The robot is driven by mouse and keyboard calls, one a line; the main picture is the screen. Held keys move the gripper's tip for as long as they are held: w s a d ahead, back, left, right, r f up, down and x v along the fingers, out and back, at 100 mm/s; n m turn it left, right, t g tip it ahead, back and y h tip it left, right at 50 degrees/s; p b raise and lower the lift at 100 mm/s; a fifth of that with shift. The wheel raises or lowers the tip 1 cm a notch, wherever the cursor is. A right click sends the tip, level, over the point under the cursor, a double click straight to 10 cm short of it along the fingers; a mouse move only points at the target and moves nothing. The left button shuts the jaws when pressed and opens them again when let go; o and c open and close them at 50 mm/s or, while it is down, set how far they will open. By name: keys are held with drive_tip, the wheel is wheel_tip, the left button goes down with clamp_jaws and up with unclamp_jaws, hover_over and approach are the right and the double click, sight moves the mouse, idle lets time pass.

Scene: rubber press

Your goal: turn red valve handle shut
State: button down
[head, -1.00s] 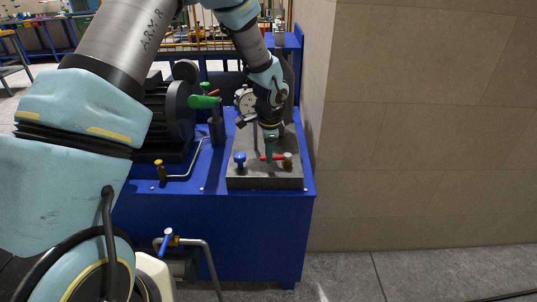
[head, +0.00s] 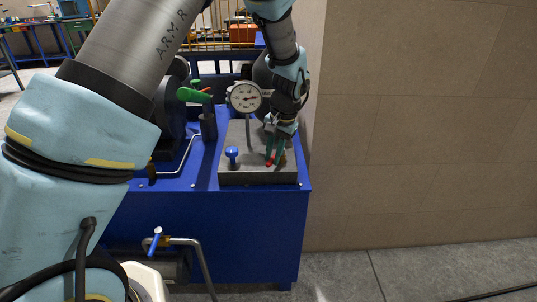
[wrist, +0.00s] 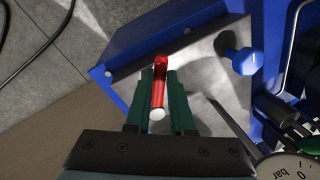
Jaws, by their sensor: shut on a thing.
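The red valve handle (wrist: 158,88) is a short red bar with a pale end, on top of the grey metal block (head: 240,179). In the wrist view it lies lengthwise between the two green fingers of my gripper (wrist: 159,82). The fingers are shut on it from both sides. In the head view my gripper (head: 275,158) reaches down to the right part of the block, and the handle's red tip (head: 268,163) shows just below the fingers. The fingers hide most of the handle there. The valve body under the handle is mostly hidden.
A blue knob (head: 232,156) stands on the block left of the handle. A round pressure gauge (head: 244,97) on a stem and a green lever (head: 193,96) stand behind. A tiled wall (head: 420,120) is close on the right.

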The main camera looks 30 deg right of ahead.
drive_tip(key=shift+s+d+n+g+y+p, duration=0.15)
drive_tip(key=shift+s+d+n, duration=0.25)
drive_tip(key=shift+n, duration=0.6)
drive_tip(key=shift+s+d+n+g+y+p, duration=0.15)
drive_tip(key=shift+d+n, duration=0.3)
drive_tip(key=shift+n, duration=0.55)
drive_tip(key=shift+s+d+n+g+y+p, duration=0.15)
drive_tip(key=shift+s+d+n, duration=0.25)
drive_tip(key=shift+n, duration=0.6)
drive_tip(key=shift+d, duration=0.15)
drive_tip(key=c, duration=0.8)
unclamp_jaws()
drive_tip(key=shift+r, duration=0.15)
drive_tip(key=r, duration=0.3)
drive_tip(key=d+r+b, duration=0.1)
drive_tip(key=r, duration=0.3)
drive_tip(key=d+r, duration=0.1)
drive_tip(key=r, duration=0.2)
drive_tip(key=shift+s+r, duration=0.2)
drive_tip(key=shift+s, duration=0.2)
